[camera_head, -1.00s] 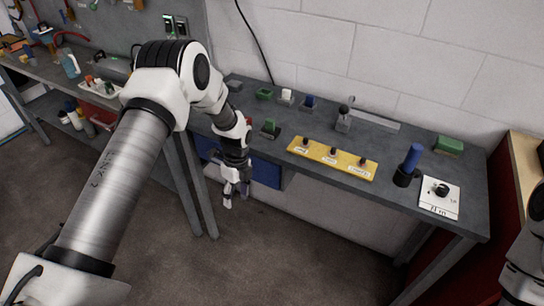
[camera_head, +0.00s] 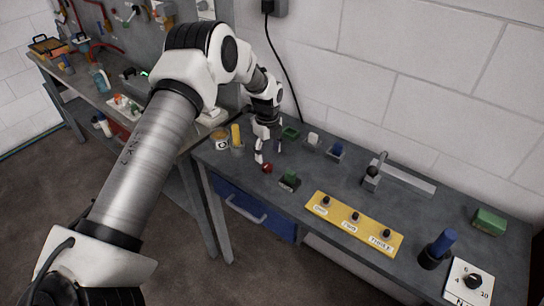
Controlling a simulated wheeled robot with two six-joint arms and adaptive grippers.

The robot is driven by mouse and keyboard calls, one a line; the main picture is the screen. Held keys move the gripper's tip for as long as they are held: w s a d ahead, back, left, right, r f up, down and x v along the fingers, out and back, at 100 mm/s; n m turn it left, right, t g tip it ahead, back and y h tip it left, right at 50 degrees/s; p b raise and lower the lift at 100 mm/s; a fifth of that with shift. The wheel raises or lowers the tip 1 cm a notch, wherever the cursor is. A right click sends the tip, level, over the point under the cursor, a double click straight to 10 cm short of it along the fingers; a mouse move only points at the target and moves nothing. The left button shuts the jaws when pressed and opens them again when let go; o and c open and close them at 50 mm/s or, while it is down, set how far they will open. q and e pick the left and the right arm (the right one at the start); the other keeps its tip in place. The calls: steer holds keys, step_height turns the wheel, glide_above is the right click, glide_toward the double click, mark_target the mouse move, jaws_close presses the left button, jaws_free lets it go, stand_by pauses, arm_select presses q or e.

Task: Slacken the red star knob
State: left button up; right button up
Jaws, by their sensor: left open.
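A small red knob (camera_head: 267,168) sits near the left part of the grey bench, close to its front edge. It is too small here to make out its star shape. My left gripper (camera_head: 268,152) is open and points down just above and behind the knob, with its fingers apart. I cannot tell whether a fingertip touches the knob. My right gripper is out of view.
A green block in a dark holder (camera_head: 289,180) stands just right of the knob. A yellow cylinder (camera_head: 236,136) stands to the left. A yellow panel with three black knobs (camera_head: 354,224) lies to the right. A blue drawer (camera_head: 252,209) is below.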

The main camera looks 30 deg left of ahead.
mark_target(268, 164)
arm_select(q)
steer(key=shift+s+d+f+p, duration=0.1)
steer(key=shift+s+f+p, duration=0.2)
steer(key=shift+f, duration=0.3)
steer(key=shift+s+f+p, duration=0.3)
steer(key=shift+f, duration=0.3)
steer(key=f, duration=0.1)
steer(key=w+f, duration=0.1)
steer(key=shift+a+f, duration=0.2)
steer(key=shift+f, duration=0.2)
steer(key=shift+w+f, duration=0.2)
steer(key=shift+f, duration=0.05)
steer(key=shift+s+d+r, duration=0.1)
steer(key=shift+s+r, duration=0.1)
steer(key=shift+r, duration=0.05)
steer(key=shift+c, duration=1)
steer(key=shift+s+r, duration=0.1)
steer(key=shift+s, duration=0.05)
steer(key=c, duration=0.9)
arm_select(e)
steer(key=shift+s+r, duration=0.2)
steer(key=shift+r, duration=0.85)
